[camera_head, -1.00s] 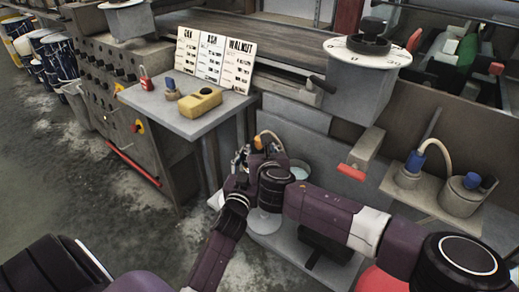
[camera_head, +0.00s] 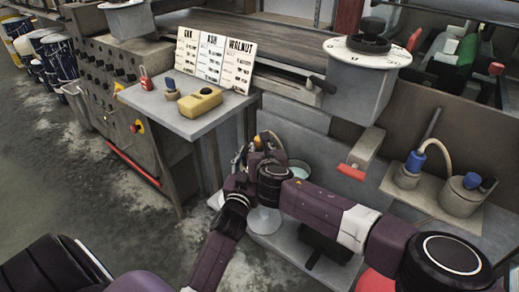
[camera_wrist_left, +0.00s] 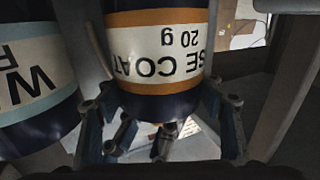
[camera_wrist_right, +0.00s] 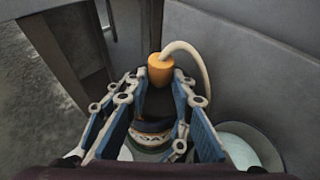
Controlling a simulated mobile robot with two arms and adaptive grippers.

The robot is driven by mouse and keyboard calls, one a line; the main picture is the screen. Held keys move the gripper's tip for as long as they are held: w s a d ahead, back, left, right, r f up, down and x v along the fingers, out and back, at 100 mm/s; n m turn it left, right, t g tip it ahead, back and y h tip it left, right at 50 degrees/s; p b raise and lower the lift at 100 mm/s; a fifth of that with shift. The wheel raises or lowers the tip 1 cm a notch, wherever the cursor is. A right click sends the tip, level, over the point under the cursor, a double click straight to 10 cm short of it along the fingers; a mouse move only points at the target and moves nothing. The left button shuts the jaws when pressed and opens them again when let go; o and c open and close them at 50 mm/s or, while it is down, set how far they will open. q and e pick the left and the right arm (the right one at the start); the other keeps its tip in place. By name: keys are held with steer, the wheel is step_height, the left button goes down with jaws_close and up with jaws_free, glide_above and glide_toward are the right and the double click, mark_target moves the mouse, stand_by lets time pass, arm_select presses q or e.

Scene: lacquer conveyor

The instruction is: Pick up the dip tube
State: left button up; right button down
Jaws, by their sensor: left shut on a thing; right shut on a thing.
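The dip tube has an orange cap (camera_wrist_right: 160,68) and a cream tube bending to the right and down in the right wrist view. It also shows small in the head view (camera_head: 258,143). My right gripper (camera_wrist_right: 155,85) is shut on it just below the cap. A labelled dark can (camera_wrist_right: 150,132) shows below and between the fingers; the tube's lower end is hidden. My left gripper (camera_wrist_left: 158,118) is shut on a dark blue can (camera_wrist_left: 160,62) with orange bands, marked "SE COAT 20 g", upside down in the left wrist view. Both grippers are close together in the head view.
A second dark can (camera_wrist_left: 32,75) stands at the left in the left wrist view. A white bowl (camera_wrist_right: 245,143) is beside the right gripper. A grey side table (camera_head: 188,117) holds a yellow block. A blue-capped tube (camera_head: 416,160) stands on the right shelf.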

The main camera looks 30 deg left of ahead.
mark_target(257, 146)
steer(key=shift+r, duration=0.15)
